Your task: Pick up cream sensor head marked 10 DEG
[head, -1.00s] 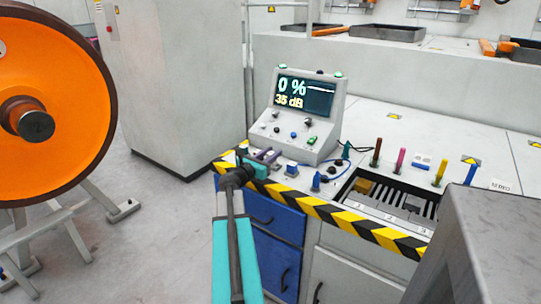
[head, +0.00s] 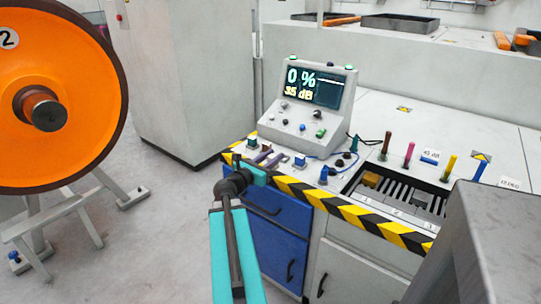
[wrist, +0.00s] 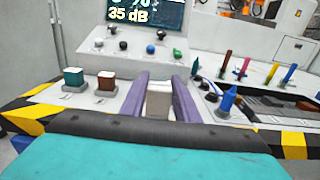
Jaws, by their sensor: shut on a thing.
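My gripper (head: 268,157) reaches over the striped front edge of the bench, just in front of the console. Its two purple fingers show in the wrist view (wrist: 160,98), shut on a cream block, the sensor head (wrist: 158,103). The head sits between the fingers with its pale face toward the camera. No 10 DEG marking can be read on it. In the head view it is hidden by the fingers and too small to make out. Whether it touches the bench top I cannot tell.
The console (head: 308,112) reads 0 % and 35 dB close behind the gripper. A slotted tray (head: 400,197) and orange wheel (head: 60,95) flank the area.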

